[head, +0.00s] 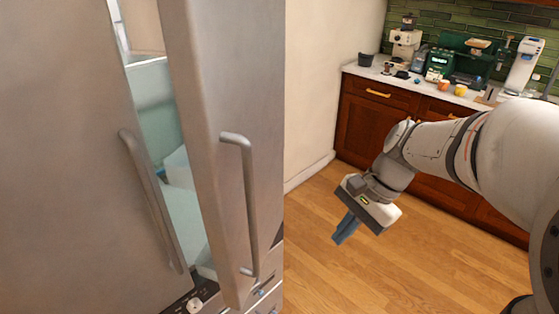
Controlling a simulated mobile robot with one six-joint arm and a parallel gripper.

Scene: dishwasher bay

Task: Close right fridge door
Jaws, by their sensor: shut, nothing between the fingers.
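The right fridge door (262,95) is a steel panel with a vertical bar handle (252,205). It stands ajar, swung out toward me. The left fridge door (60,160) is steel too, with its own bar handle (152,200). Between the two doors a gap shows the pale inside of the fridge (160,110). My gripper (345,228) is to the right of the right door, apart from it, over the wooden floor. Its fingers point down and to the left, shut and empty. The far edge of the right door is not clearly visible.
Brown wooden cabinets (375,124) with a white counter (425,88) stand at the back right. Coffee machines and small items sit on the counter. A pale wall (322,80) is behind the door. The wooden floor (320,265) between door and cabinets is clear.

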